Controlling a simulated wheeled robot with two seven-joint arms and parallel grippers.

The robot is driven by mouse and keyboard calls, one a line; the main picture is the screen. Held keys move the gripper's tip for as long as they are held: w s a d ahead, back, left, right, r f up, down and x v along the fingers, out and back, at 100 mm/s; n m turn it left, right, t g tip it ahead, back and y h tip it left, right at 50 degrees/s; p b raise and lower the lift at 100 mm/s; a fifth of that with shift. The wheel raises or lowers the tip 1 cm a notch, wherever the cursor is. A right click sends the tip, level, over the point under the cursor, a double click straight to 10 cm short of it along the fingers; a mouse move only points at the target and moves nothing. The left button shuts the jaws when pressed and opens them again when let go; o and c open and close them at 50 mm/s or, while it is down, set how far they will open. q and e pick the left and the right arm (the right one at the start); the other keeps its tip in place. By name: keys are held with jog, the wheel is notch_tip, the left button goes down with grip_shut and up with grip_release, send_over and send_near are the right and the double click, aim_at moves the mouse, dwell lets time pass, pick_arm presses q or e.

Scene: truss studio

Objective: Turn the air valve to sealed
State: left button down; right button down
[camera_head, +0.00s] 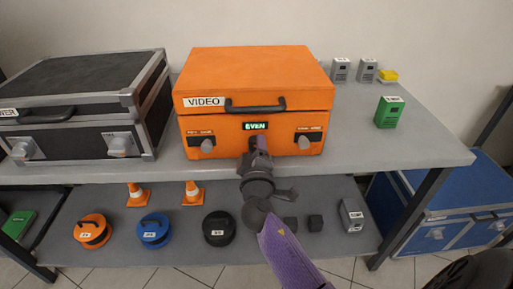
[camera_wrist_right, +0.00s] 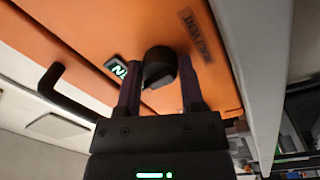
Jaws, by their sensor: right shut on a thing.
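The orange case (camera_head: 255,75) labelled VIDEO stands on the upper shelf, lid shut, with a small green-lit display (camera_head: 255,126) on its front. The air valve is a dark round knob (camera_wrist_right: 158,64) on the case front beside the display, seen in the right wrist view. In the head view my gripper hides it. My right gripper (camera_wrist_right: 160,88) has a finger on each side of the knob and is shut on it; it also shows in the head view (camera_head: 258,149). The display's text is not clearly legible. My left gripper is not in view.
Grey latches (camera_head: 207,145) flank the valve, and a black handle (camera_head: 256,107) juts out above. A black case (camera_head: 80,105) stands left. Small grey boxes (camera_head: 340,70) and a green box (camera_head: 389,112) stand right.

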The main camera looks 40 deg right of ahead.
jog(key=n, duration=0.4)
jog(key=shift+n+y+p, duration=0.3)
jog(key=shift+p, duration=0.1)
jog(key=shift+n+t+p, duration=0.3)
jog(key=shift+n+p, duration=0.1)
jog(key=shift+n, duration=1.2)
jog(key=shift+c, duration=1.2)
grip_release()
jog(key=shift+s, duration=0.1)
jog(key=v, duration=0.9)
jog(key=shift+s+a+p, duration=0.25)
jog(key=shift+s+p, duration=0.05)
jog(key=shift+p, duration=0.1)
